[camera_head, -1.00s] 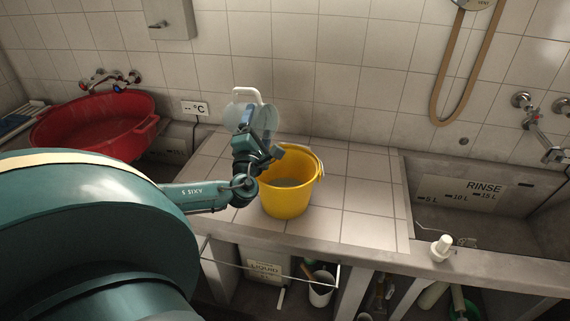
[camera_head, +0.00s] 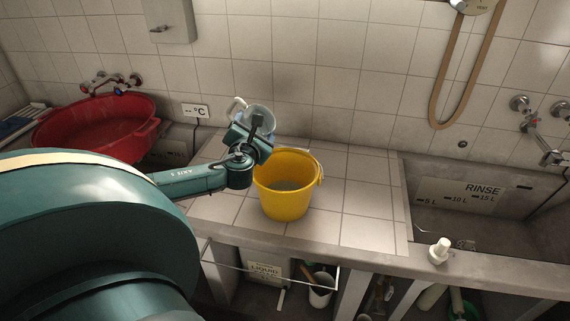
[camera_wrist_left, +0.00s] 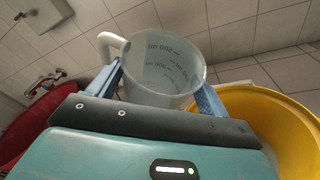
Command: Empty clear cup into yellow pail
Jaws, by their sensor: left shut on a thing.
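The clear cup (camera_wrist_left: 165,62), with a white handle and dark volume marks, is held between the blue fingers of my left gripper (camera_wrist_left: 160,92). In the head view the cup (camera_head: 262,113) is tilted, above and just left of the yellow pail. My left gripper (camera_head: 257,126) partly hides it there. I cannot tell whether liquid is in the cup. The yellow pail (camera_head: 285,203) stands upright on the tiled counter, with greyish contents low inside. In the wrist view the pail (camera_wrist_left: 240,105) is at the right. My right gripper is not in view.
A red basin (camera_head: 75,135) sits at the left. The rinse sink (camera_head: 480,195) is at the right, with a white bottle top (camera_head: 440,249) at its front edge. The tiled counter (camera_head: 365,200) is clear right of the pail. A tiled wall stands behind.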

